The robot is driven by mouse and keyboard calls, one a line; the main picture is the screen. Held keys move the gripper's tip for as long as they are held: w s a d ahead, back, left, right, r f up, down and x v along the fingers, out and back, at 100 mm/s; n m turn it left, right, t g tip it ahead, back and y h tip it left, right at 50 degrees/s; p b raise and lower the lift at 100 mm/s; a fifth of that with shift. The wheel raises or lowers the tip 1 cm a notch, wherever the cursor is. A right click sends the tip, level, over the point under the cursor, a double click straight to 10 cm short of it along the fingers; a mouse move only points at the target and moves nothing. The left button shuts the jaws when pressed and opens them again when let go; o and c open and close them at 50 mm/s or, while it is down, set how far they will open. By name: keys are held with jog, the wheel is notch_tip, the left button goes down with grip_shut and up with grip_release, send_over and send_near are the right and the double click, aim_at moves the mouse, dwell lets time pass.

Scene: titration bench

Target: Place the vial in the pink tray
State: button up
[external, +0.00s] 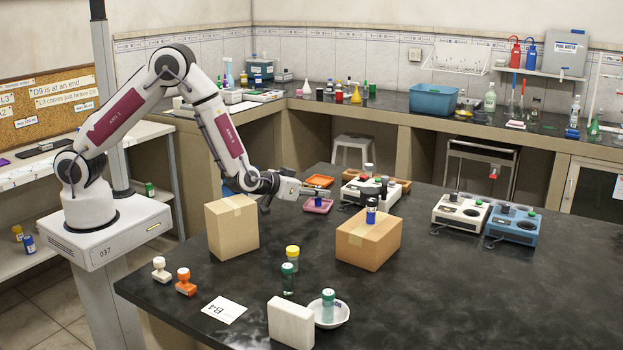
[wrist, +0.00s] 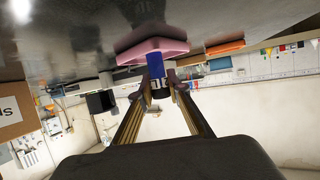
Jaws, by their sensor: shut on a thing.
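My gripper (external: 312,193) is shut on a vial with a blue body and a dark cap (wrist: 155,72). The vial is upright, with my fingers around its upper part. In the external view the vial (external: 319,199) is at the pink tray (external: 316,209). In the wrist view, which is upside down, the vial's lower end overlaps the near rim of the pink tray (wrist: 140,50). I cannot tell whether it touches the tray floor.
An orange tray (external: 319,181) lies just behind the pink one. A cardboard box (external: 368,242) with another blue vial (external: 371,210) on top stands in front to the right; another box (external: 231,227) stands left. White device (external: 370,190) is behind right.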

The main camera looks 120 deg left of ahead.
jog(key=o, duration=1)
jog(key=shift+c, duration=0.2)
jog(key=shift+r, duration=0.1)
jog(key=v, duration=1.2)
jog(key=shift+d, duration=0.1)
